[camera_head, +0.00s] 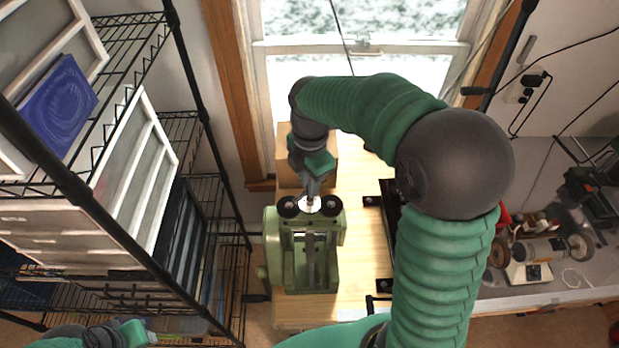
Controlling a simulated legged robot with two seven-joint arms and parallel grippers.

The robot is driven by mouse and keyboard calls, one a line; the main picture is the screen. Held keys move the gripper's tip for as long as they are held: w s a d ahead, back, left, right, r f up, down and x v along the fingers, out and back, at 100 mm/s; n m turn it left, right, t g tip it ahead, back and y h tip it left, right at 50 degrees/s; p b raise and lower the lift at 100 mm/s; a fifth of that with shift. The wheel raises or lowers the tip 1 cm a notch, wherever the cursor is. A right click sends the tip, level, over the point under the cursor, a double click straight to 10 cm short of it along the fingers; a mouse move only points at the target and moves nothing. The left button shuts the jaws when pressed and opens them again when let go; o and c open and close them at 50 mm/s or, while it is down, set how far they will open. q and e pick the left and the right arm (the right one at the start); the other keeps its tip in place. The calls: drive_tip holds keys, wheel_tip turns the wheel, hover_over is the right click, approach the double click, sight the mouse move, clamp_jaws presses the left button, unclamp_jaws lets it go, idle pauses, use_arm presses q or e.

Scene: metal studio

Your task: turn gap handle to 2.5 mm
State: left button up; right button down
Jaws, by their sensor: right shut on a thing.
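A green rolling mill (287,265) stands on the wooden bench in the middle of the view. Its top carries two dark round knobs with a pale round disc, the gap handle (301,202), between them. My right gripper (309,199) points down at the top of the mill and is shut on the gap handle. The fingertips partly cover the handle, and its setting is too small to read. My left gripper (135,334) is at the lower left edge, far from the mill; its fingers do not show clearly.
A wooden block (321,160) stands behind the mill. A wire shelf (187,210) with framed screens is on the left. A bench grinder (535,250) stands on the grey bench at right. My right arm covers much of the bench right of the mill.

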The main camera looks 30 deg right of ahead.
drive_tip(key=shift+w+r+n+p, duration=0.15)
drive_tip(key=shift+n+p, duration=0.25)
drive_tip(key=shift+n, duration=0.45)
drive_tip(key=shift+r+n+p, duration=0.1)
drive_tip(key=shift+n+p, duration=0.3)
drive_tip(key=shift+n, duration=0.45)
drive_tip(key=shift+d, duration=0.1)
drive_tip(key=c, duration=1.3)
unclamp_jaws()
drive_tip(key=shift+f, duration=0.1)
drive_tip(key=shift+c, duration=0.2)
drive_tip(key=shift+f, duration=0.1)
